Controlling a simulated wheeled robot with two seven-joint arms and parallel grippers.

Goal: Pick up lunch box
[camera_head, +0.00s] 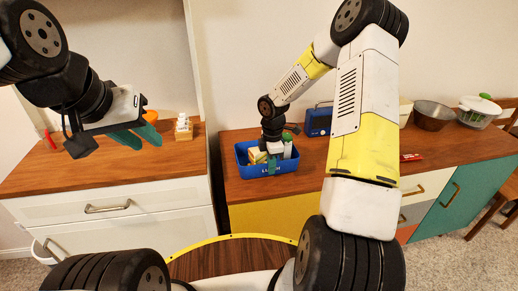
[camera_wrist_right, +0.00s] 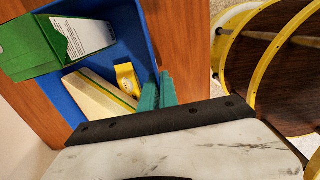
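The lunch box (camera_head: 247,171) is an open blue bin with lettering on its front wall, standing near the front edge of the wooden counter. It holds several items, among them a green and white carton (camera_wrist_right: 88,38), a pale sandwich-like item (camera_wrist_right: 97,97) and a small yellow packet (camera_wrist_right: 127,79). My right gripper (camera_head: 273,166) points down at the front wall. In the right wrist view its teal fingers (camera_wrist_right: 158,91) are close together, one on each side of the box's wall (camera_wrist_right: 134,32). My left gripper (camera_head: 136,137) is empty, with its fingers apart, above the left counter.
A blue toaster-like appliance (camera_head: 318,121) stands behind the lunch box to the right. A round wooden top (camera_head: 235,258) is in front.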

